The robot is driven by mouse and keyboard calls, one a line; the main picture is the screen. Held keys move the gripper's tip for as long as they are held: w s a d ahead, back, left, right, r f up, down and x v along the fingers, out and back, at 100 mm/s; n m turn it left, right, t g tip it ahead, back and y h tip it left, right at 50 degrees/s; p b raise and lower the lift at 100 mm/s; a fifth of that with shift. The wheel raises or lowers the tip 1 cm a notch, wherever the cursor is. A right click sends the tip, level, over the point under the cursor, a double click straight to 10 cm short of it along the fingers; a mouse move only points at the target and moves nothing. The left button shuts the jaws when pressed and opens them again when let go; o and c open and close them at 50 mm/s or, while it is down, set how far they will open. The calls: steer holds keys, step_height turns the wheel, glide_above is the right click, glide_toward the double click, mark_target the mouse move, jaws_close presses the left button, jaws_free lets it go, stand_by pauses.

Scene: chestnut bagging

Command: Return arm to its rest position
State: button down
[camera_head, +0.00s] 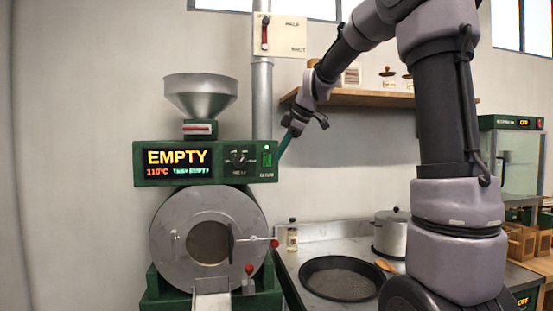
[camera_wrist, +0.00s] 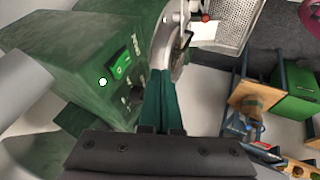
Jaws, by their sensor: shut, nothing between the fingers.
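My arm (camera_head: 447,110) is raised on the right and reaches left across the picture. My gripper (camera_head: 282,150) is shut and empty, its teal fingers pointing down beside the right end of the green roaster's control box (camera_head: 180,183). In the wrist view the teal fingers (camera_wrist: 159,85) lie together with nothing between them. Just left of them is a lit green rocker switch (camera_wrist: 121,67), which also shows in the head view (camera_head: 267,159). The fingers look close to the box; I cannot tell whether they touch it. The display (camera_head: 178,163) reads EMPTY and 110°C.
A metal hopper (camera_head: 200,92) and pipe (camera_head: 262,90) rise by the roaster drum (camera_head: 165,235). A wooden shelf (camera_head: 350,97) with jars is behind my forearm. A black pan (camera_head: 341,279) and lidded pot (camera_head: 391,236) stand on the counter below. A glass-sided cabinet (camera_head: 517,160) is at right.

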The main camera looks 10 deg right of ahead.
steer(key=s+d+r+m+h, duration=0.1)
steer(key=s+d+m, duration=0.1)
steer(key=s+m, duration=0.5)
steer(key=s+d+r+m, duration=0.1)
steer(key=s+d+m, duration=0.15)
steer(key=s, duration=0.75)
steer(key=s+d+f+m+t+h, duration=0.1)
steer(key=s+f+m, duration=0.6)
steer(key=s+m, duration=0.4)
steer(key=shift+s+d+t, duration=0.15)
steer(key=shift+d+t, duration=0.15)
steer(key=shift+t, duration=0.1)
steer(key=shift+f+m, duration=0.1)
steer(key=shift+m, duration=0.15)
